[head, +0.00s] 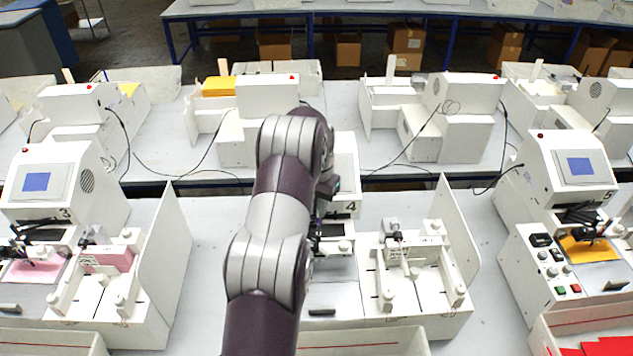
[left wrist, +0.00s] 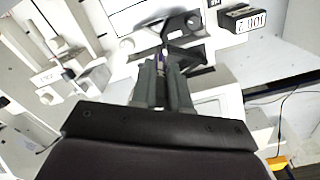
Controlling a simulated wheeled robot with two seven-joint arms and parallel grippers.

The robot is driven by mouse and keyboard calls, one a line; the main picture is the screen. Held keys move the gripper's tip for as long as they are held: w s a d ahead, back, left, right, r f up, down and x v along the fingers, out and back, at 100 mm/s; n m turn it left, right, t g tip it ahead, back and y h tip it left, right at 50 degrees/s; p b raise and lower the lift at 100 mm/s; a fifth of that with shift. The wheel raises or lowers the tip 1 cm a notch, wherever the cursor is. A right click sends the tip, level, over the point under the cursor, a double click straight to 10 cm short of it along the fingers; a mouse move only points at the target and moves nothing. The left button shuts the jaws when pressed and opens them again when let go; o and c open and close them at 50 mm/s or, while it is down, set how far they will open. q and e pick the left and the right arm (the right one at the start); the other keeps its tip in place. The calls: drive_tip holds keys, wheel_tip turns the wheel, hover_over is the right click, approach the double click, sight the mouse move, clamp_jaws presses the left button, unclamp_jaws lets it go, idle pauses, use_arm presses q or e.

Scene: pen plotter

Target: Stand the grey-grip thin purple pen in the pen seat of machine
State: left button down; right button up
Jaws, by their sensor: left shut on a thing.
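My left gripper (head: 320,212) is partly hidden behind my own arm in the head view, in front of the machine marked 4 (head: 345,160). In the left wrist view the fingers (left wrist: 163,75) are shut on a thin purple pen (left wrist: 162,60). Only a short purple stretch shows between the fingertips; its grip and most of its length are hidden. A black pen holder bracket (left wrist: 186,45) on the machine is just beyond the fingertips. The pen's end is close to this bracket; I cannot tell whether it is inside the seat. My right gripper is not in view.
A white panel (head: 458,235) stands upright right of the machine's white fixture (head: 435,290). A similar machine marked 3 (head: 90,190) stands left, another (head: 560,185) right. A white bin (head: 365,342) is at the front edge. Bare table (head: 215,235) lies left of my arm.

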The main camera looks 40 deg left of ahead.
sight(319, 223)
use_arm(q)
drive_tip(key=shift+w+a+f, duration=0.1)
drive_tip(key=shift+w+a, duration=0.15)
drive_tip(key=shift+w, duration=0.1)
wheel_tip(319, 223, up, 2)
drive_tip(key=s+d, duration=0.2)
drive_tip(key=s, duration=0.1)
drive_tip(key=f+b, duration=0.1)
drive_tip(key=f, duration=0.1)
drive_tip(key=f+b, duration=0.1)
drive_tip(key=f, duration=0.1)
drive_tip(key=w+f+b, duration=0.1)
drive_tip(key=f, duration=0.1)
drive_tip(key=shift+a+f+b, duration=0.1)
drive_tip(key=shift+f+b, duration=0.1)
drive_tip(key=shift+b, duration=0.2)
drive_tip(key=shift+w+a+f, duration=0.15)
drive_tip(key=shift+w+a, duration=0.1)
drive_tip(key=shift+w, duration=0.05)
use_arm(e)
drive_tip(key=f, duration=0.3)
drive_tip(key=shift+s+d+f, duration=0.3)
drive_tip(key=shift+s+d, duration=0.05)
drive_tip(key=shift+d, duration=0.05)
use_arm(q)
drive_tip(key=shift+s, duration=0.1)
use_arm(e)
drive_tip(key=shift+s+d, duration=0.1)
